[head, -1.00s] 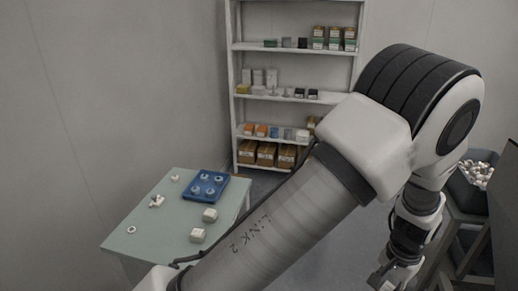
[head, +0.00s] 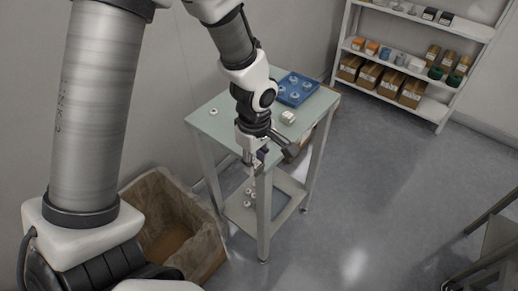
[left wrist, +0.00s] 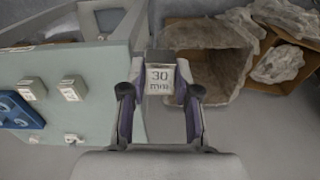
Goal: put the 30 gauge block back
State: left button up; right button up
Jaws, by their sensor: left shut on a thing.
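The 30 gauge block (left wrist: 160,80), a pale block marked "30 mm", sits between the fingertips of my left gripper (left wrist: 160,98) in the left wrist view. The gripper is shut on it. In the head view, my left gripper (head: 265,152) hangs at the near corner of the green-topped table (head: 215,128); I cannot make out the block there. Two other labelled pale blocks, one (left wrist: 32,89) and another (left wrist: 70,89), stand on the table in the left wrist view. A pale block (head: 288,117) also shows beside the arm in the head view. My right gripper is not in view.
A blue tray (head: 309,90) with several round parts lies at the table's back. A white ring (head: 213,111) lies near its left edge. A lined carton (head: 214,240) stands on the floor left of the table. A shelf rack (head: 440,112) stands at the back right. Floor between is open.

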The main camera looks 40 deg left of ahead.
pick_arm(q)
jog(key=s+a+n, duration=0.2)
jog(key=s+n, duration=0.2)
jog(key=n, duration=0.1)
jog(key=w+a+p, duration=0.1)
jog(key=w, duration=0.4)
jog(key=w+a+f+p, duration=0.1)
jog(key=w+a+p, duration=0.1)
jog(key=w, duration=0.3)
jog(key=w+a+f+p, duration=0.1)
jog(key=w+a, duration=0.1)
jog(key=w, duration=0.3)
jog(key=shift+f+p, duration=0.2)
jog(key=shift+p, duration=0.15)
notch_tip(320, 180, down, 3)
jog(key=shift+f+p, duration=0.15)
jog(key=shift+p, duration=0.4)
jog(key=shift+f, duration=0.2)
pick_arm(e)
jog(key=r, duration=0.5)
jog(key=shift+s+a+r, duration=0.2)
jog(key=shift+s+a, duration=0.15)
pick_arm(q)
jog(key=o, duration=0.7)
notch_tip(320, 180, up, 12)
jog(key=shift+r+b, duration=0.1)
jog(key=shift+b, duration=1.15)
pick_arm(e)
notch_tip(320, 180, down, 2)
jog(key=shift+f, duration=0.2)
